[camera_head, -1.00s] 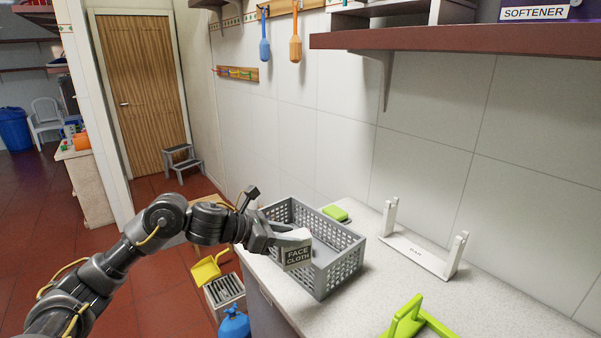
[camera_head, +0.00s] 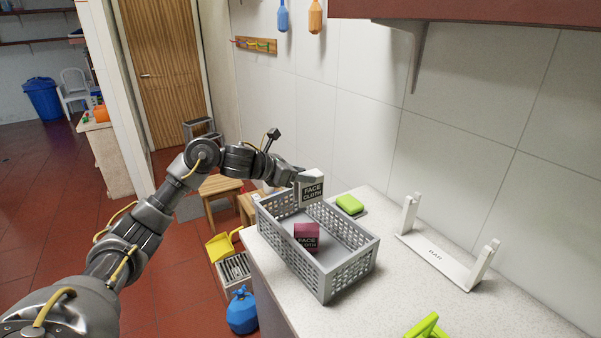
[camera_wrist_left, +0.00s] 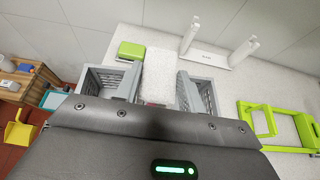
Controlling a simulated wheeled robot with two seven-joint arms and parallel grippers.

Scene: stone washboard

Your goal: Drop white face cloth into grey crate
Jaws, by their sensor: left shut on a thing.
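The white face cloth (camera_head: 312,174), a small block with a dark "FACE CLOTH" label, is held in my left gripper (camera_head: 305,178). In the left wrist view the white cloth (camera_wrist_left: 158,76) sits between the two fingers. My left gripper is shut on it, above the far left part of the grey crate (camera_head: 358,262). The crate is an open basket with perforated walls on the counter; the wrist view shows its walls (camera_wrist_left: 200,95) on both sides of the cloth. A dark red face cloth (camera_head: 307,232) lies inside the crate. My right gripper is not in view.
A green sponge (camera_head: 349,203) lies behind the crate. A white bar rack (camera_head: 445,255) stands to its right, and a bright green stand (camera_head: 428,328) is at the front. A shelf (camera_head: 480,18) overhangs the counter.

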